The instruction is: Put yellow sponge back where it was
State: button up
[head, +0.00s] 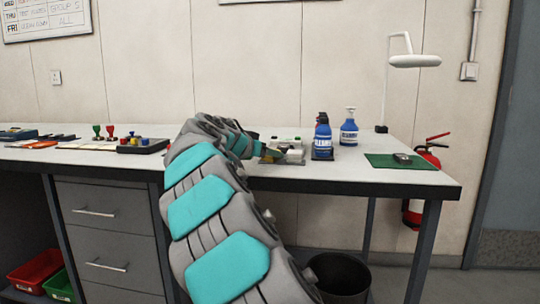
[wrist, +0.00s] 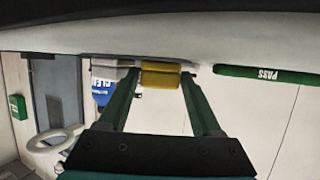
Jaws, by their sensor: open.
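The yellow sponge (wrist: 160,79) shows in the wrist view at the top middle, between the tips of my gripper (wrist: 161,75). The two green fingers stand apart, one on each side of the sponge, with little room between. I cannot tell whether either finger touches it. In the head view my gripper (head: 272,152) is low over the bench, by a small tray (head: 268,160) with light-coloured items. My arm hides part of this spot, and I cannot make out the sponge clearly there.
Blue cleaner bottles (head: 322,138) and a blue pump bottle (head: 348,128) stand right of my gripper. A green mat (head: 385,162) and a white lamp (head: 414,61) are further right. Stamps and a dark box (head: 143,146) lie left. A green bar marked PASS (wrist: 262,74) shows in the wrist view.

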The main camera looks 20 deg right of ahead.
jog(key=v, duration=0.9)
jog(key=shift+s+a+r+b, duration=0.1)
jog(key=shift+a+b, duration=0.15)
jog(key=shift+b, duration=0.15)
jog(key=shift+s+a+r, duration=0.15)
jog(key=shift+s+a, duration=0.2)
jog(key=shift+a, duration=0.05)
